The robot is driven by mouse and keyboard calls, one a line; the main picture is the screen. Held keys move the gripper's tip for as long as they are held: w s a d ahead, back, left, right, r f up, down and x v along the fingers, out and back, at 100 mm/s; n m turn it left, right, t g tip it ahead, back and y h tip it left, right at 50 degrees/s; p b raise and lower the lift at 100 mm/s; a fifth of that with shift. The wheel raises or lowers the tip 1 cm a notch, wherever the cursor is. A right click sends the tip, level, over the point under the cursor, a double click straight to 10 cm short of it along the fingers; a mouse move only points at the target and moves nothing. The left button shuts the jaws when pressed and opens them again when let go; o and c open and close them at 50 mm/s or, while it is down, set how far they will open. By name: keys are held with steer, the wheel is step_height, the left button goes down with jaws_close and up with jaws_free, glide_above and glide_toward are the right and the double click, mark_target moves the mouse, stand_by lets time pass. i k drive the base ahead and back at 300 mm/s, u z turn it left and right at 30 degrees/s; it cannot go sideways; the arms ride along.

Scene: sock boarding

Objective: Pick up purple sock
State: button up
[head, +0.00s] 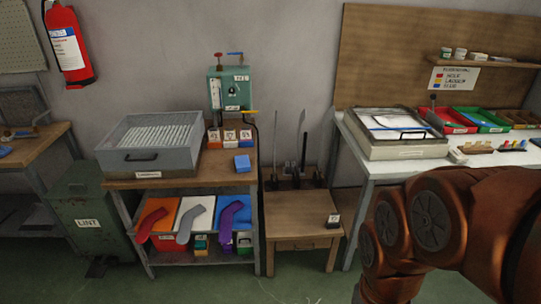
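A purple sock (225,226) is in the head view on the shelf under the middle bench. It is the rightmost of three sock shapes there and lies against a blue panel (240,214). A grey-blue sock (187,224) is to its left, and a red sock (150,222) is further left. The purple sock is small in the view, and its exact edges are hard to tell. My copper-coloured arm fills the lower right, well to the right of the socks. My gripper is out of view.
A grey box (150,158) and a blue block (243,163) stand on the bench top above the socks. A low wooden table (300,215) stands right of the shelf. A green LINT bin (88,225) is at left. The floor in front is clear.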

mark_target(225, 233)
steer(key=u, duration=0.35)
steer(key=i, duration=1.05)
steer(key=z, duration=0.4)
